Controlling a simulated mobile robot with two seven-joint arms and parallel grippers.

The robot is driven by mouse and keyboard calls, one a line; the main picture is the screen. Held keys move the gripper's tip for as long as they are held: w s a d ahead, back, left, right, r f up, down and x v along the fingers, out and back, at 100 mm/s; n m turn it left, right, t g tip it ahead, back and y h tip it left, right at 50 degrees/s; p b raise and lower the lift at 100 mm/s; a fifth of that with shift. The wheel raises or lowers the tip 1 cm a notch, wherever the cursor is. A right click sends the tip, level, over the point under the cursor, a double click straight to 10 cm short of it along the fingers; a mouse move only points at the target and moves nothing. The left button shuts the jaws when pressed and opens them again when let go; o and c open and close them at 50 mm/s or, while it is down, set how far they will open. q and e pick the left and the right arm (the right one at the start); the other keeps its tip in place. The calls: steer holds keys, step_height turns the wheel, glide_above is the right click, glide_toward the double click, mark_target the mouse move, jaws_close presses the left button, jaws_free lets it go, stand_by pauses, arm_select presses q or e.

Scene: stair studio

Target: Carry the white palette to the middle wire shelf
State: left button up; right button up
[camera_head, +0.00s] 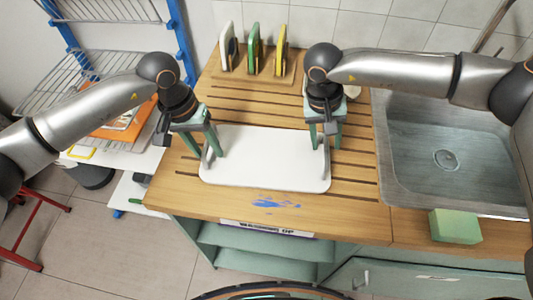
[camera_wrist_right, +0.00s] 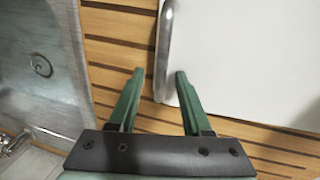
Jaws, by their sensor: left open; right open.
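The white palette (camera_head: 265,155) lies flat on the slatted wooden counter, with a metal bar handle at each short end. My left gripper (camera_head: 208,155) is open and points down at the palette's left handle; whether its fingers straddle the bar is hard to tell. My right gripper (camera_head: 325,145) is open at the right handle (camera_head: 325,168). In the right wrist view, the handle (camera_wrist_right: 165,45) runs between the two green fingertips (camera_wrist_right: 160,74), with a gap on each side. A wire shelf (camera_head: 75,75) shows in the rack at the upper left, partly hidden by my left arm.
The rack has blue posts (camera_head: 180,35); an orange board (camera_head: 120,125) lies on a lower level. A wooden holder with upright boards (camera_head: 253,48) stands behind the palette. A sink (camera_head: 440,140) is at right, a green block (camera_head: 455,226) at its front edge. Floor shows at the lower left.

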arm_select(q)
steer(key=shift+c, duration=0.2)
jaws_close()
arm_select(e)
jaws_close()
arm_select(q)
steer(key=shift+r, duration=0.1)
arm_select(e)
steer(key=shift+r, duration=0.1)
stand_by(0.7)
